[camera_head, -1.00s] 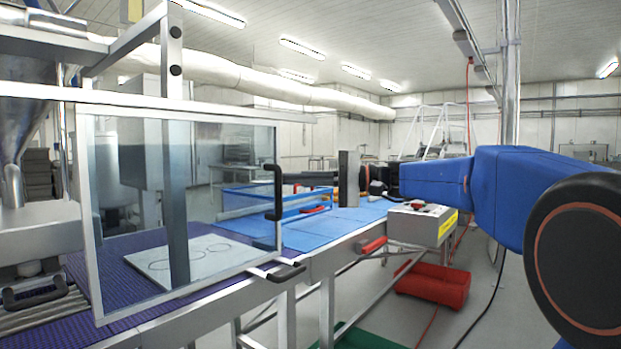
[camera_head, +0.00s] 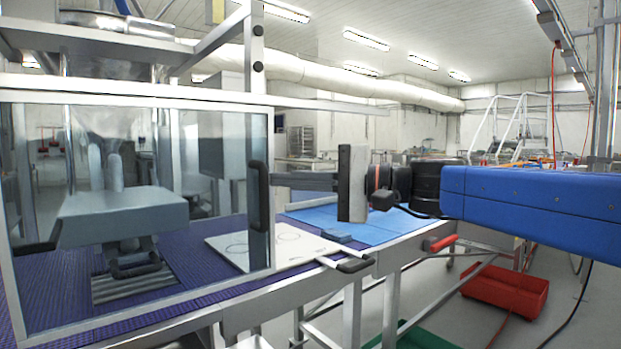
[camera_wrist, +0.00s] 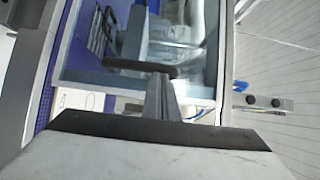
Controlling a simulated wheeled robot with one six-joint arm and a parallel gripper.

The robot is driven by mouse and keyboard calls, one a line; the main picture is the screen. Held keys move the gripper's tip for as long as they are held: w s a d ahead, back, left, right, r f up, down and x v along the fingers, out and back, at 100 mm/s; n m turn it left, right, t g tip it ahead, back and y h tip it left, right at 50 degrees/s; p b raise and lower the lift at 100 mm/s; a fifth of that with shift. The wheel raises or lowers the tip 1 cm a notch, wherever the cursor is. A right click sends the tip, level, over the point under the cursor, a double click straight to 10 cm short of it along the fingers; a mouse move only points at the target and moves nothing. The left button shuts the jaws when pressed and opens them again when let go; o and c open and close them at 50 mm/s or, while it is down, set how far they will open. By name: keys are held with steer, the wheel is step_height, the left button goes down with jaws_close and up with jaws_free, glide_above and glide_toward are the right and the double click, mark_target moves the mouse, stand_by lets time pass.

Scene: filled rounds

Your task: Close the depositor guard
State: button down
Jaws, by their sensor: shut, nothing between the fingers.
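The depositor guard (camera_head: 140,98) is a clear pane in a pale metal frame at the left of the head view. It stands in front of the grey depositor head (camera_head: 125,215), which shows through the pane. The guard's black upright handle (camera_head: 260,195) is on its right edge; it also shows as a dark bar in the wrist view (camera_wrist: 135,67). My gripper (camera_head: 275,181) is shut and empty. Its fingertips are at the handle's right side, seemingly touching it; the fingers also show in the wrist view (camera_wrist: 160,95).
A white board (camera_head: 285,245) with round outlines lies on the purple belt (camera_head: 60,300), partly behind the pane. A blue belt (camera_head: 370,228) continues to the right. A red bin (camera_head: 505,292) stands on the floor at right. A metal post and frame rise behind the guard.

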mark_target(264, 182)
steer(key=shift+s+a, duration=0.75)
steer(key=shift+a, duration=0.25)
steer(key=shift+s+a, duration=0.75)
steer(key=shift+a, duration=0.25)
